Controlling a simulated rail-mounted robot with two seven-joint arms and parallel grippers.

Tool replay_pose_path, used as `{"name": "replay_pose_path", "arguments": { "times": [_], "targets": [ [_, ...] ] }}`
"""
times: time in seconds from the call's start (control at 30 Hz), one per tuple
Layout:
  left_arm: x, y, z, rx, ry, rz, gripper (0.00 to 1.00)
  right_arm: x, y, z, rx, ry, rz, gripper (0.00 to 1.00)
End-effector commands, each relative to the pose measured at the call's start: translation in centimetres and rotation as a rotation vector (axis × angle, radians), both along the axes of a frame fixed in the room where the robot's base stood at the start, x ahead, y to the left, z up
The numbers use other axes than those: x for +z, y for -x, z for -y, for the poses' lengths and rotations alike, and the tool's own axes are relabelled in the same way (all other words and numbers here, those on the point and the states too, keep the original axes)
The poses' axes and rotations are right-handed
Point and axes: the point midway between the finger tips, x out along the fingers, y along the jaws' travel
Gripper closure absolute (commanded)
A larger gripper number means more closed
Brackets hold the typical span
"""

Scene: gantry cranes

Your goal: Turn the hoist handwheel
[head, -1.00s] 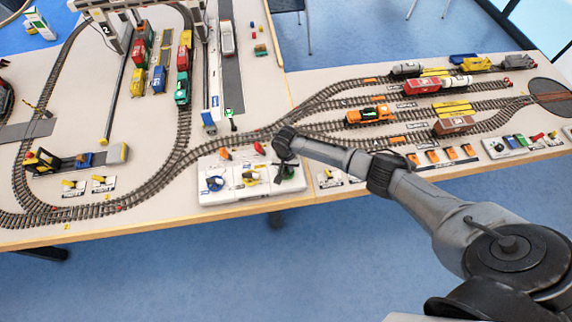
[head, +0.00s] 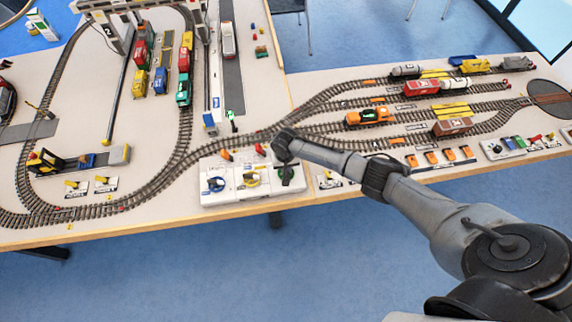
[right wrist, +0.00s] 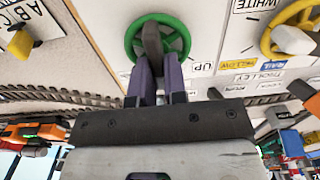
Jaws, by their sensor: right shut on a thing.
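The white control panel (head: 235,196) lies at the table's front edge and carries blue, yellow and green handwheels. In the right wrist view the green handwheel (right wrist: 186,44) has a label reading "UP" beside it. My right gripper (right wrist: 154,62) is shut on the green handwheel, its purple fingers closed over a grey-brown part across the wheel. In the head view my right gripper (head: 286,172) is over the panel's right end and mostly hides the green wheel. The yellow handwheel (head: 250,178) and blue handwheel (head: 216,184) are to its left. My left gripper is not in view.
The yellow wheel (right wrist: 273,28) is close beside in the right wrist view. Small levers (head: 225,156) stand behind the wheels. Model tracks (head: 165,185) with several wagons spread over the table. The floor in front is clear.

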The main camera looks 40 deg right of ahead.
Motion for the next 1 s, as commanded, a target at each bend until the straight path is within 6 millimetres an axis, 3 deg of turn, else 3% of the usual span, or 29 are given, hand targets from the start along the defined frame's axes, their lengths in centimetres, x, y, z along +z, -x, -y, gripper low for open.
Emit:
{"name": "replay_pose_path", "arguments": {
  "times": [0.6,1.0],
  "targets": [
    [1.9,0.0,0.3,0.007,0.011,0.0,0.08,0.1,-0.2,-0.7,0.566,-0.002,0.001,1.0],
    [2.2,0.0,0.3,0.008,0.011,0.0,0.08,0.0,-0.1,-0.9,0.799,0.001,0.0,1.0]
  ]
}}
